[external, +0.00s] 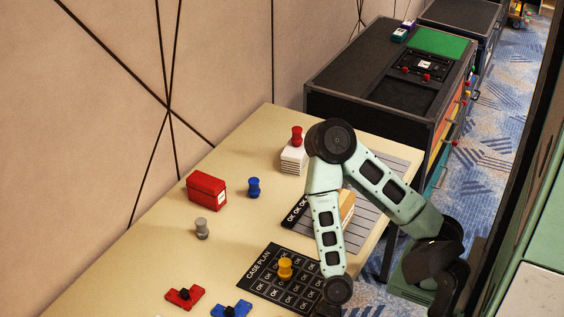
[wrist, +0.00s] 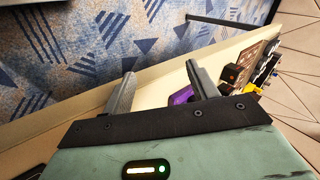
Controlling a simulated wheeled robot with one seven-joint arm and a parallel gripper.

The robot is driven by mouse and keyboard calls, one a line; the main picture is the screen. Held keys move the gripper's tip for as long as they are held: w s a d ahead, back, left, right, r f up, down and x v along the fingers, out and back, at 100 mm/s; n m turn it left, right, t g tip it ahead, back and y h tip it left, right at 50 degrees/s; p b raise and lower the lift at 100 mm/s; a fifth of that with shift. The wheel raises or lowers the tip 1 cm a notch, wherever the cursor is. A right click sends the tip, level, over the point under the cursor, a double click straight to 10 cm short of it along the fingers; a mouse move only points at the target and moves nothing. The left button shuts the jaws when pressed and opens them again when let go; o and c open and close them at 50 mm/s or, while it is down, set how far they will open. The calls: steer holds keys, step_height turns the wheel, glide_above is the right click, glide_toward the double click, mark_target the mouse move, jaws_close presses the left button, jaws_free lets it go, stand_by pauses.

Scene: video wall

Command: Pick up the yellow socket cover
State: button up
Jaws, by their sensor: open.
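A yellow spool-shaped piece (external: 285,267), which looks like the socket cover, stands upright on the black CASE PLAN sheet (external: 254,284) in the external view. My arm's end is at the bottom edge of that view, to the right of the yellow piece, and my gripper is mostly cut off or hidden there. In the wrist view my gripper (wrist: 160,88) is open, with two grey fingers apart and nothing held between them.
Other spool-shaped pieces are blue (external: 253,187), grey (external: 202,228) and red (external: 297,135). A red box (external: 206,190), a red part (external: 185,296) and a blue part (external: 232,309) lie on the table (external: 150,262). A purple object (wrist: 181,96) shows near my fingers.

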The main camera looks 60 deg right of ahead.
steer(key=w+d+r+t+p, duration=0.2)
steer(key=w+r+p, duration=0.3)
steer(key=w+r, duration=0.15)
steer(key=w+d+r+n+t+y+p, duration=0.1)
steer(key=w+d+t+p, duration=0.1)
steer(key=w+d, duration=0.5)
steer(key=w+d+r+n+t+p, duration=0.1)
steer(key=w+d+n+t+p, duration=0.3)
steer(key=d, duration=0.6)
steer(key=s+d+f+n+y+b, duration=0.1)
steer(key=s+d, duration=0.2)
steer(key=d, duration=0.5)
steer(key=s+d+f+n+y, duration=0.1)
steer(key=s+d+n, duration=0.15)
steer(key=d, duration=0.65)
steer(key=b, duration=0.2)
glide_toward(280, 272)
steer(key=w+a, duration=0.2)
steer(key=a, duration=0.1)
steer(key=shift+w+f+m, duration=0.25)
steer(key=shift+f+m, duration=0.1)
steer(key=shift+r+p+x, duration=0.2)
steer(key=shift+p+x, duration=0.05)
steer(key=shift+x, duration=1.15)
steer(key=shift+r+p+x, duration=0.15)
steer(key=shift+p+x, duration=0.05)
steer(key=shift+x, duration=1.15)
steer(key=shift+w, duration=0.15)
steer(key=c, duration=1)
